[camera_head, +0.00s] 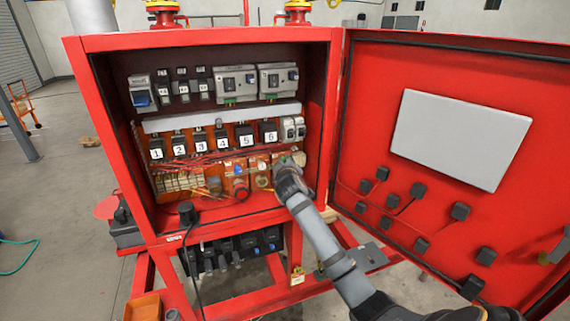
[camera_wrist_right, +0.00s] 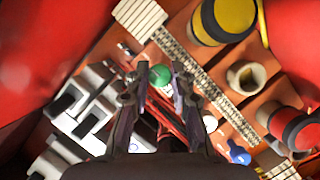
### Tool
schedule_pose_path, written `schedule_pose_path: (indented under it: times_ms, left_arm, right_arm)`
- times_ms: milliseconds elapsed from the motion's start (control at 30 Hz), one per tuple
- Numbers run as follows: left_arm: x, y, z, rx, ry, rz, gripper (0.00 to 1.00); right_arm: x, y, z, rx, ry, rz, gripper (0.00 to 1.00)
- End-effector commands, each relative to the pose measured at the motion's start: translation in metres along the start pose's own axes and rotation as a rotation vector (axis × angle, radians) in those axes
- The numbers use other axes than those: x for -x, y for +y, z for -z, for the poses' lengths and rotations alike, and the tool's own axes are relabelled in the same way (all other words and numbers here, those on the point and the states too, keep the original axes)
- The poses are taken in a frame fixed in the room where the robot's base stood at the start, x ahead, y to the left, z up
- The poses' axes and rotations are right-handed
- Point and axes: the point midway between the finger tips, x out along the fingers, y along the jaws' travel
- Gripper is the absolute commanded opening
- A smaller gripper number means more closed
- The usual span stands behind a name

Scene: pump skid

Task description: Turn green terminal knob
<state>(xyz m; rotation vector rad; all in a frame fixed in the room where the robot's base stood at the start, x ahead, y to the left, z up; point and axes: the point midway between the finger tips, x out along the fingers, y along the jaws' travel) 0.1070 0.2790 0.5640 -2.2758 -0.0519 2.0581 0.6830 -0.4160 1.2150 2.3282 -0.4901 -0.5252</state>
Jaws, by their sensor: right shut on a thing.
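The green terminal knob (camera_wrist_right: 160,75) shows in the right wrist view as a small round green cap between my right fingertips. My right gripper (camera_wrist_right: 158,84) is shut on it, with one finger on each side. In the head view my right gripper (camera_head: 284,168) reaches into the lower right of the open red cabinet (camera_head: 187,41), at the orange terminal row. It hides most of the knob there. My left gripper is not in view.
Numbered black breakers (camera_head: 244,136) sit just above the terminal row. Red wires (camera_head: 200,161) run below them. A blue knob (camera_wrist_right: 238,153) and a large red-and-black knob (camera_wrist_right: 298,128) are close by. The open cabinet door (camera_head: 379,80) stands at the right.

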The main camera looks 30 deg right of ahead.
Motion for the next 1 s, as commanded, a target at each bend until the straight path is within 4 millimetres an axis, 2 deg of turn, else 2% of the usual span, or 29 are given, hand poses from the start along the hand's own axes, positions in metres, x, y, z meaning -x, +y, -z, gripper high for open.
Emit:
schedule_pose_path:
  times_ms: [167,200,367,633,733,867,1000]
  left_arm:
    - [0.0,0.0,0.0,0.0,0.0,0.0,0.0]
    - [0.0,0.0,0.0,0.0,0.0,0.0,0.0]
    - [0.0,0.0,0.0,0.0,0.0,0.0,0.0]
    - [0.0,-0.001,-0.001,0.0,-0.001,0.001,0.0]
    - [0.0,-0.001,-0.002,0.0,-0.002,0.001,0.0]
    - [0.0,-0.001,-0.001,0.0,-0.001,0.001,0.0]
    - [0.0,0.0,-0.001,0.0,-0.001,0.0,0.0]
  right_arm:
    - [0.0,-0.001,-0.001,0.0,-0.002,0.002,0.0]
    - [0.0,-0.001,-0.001,0.0,-0.002,0.002,0.24]
    - [0.0,-0.001,-0.001,0.0,-0.002,0.001,0.46]
    - [0.0,0.0,0.0,0.0,0.0,0.0,0.46]
    - [0.006,-0.001,0.0,0.001,0.0,0.001,0.46]
    - [0.03,-0.001,0.0,0.001,0.002,0.001,0.46]
    - [0.066,-0.001,-0.001,0.0,0.001,0.002,0.46]
